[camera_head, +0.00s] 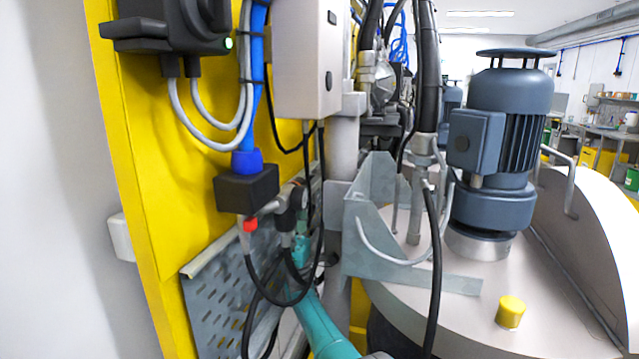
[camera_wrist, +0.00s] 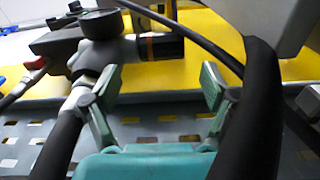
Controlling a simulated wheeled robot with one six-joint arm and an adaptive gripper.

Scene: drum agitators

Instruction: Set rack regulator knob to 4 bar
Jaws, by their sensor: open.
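The rack regulator shows in the wrist view as a grey body (camera_wrist: 100,52) with a round gauge (camera_wrist: 101,22) on top. A dark cylindrical knob (camera_wrist: 158,47) with an orange-brown band sticks out to its right. I cannot read the gauge or the knob setting. My gripper (camera_wrist: 160,78) is open, its two fingers spread, with the knob beyond and between them; no contact is clear. In the head view the regulator's gauge (camera_head: 299,198) is small, and my teal gripper (camera_head: 301,240) is just below it, partly hidden by hoses.
Black hoses (camera_head: 322,215) hang around the regulator; one crosses the wrist view close to the right finger. A red valve handle (camera_head: 250,224) and a black box (camera_head: 246,188) are to the left. A perforated grey plate (camera_head: 215,295) lies below. The drum motor (camera_head: 500,140) stands right.

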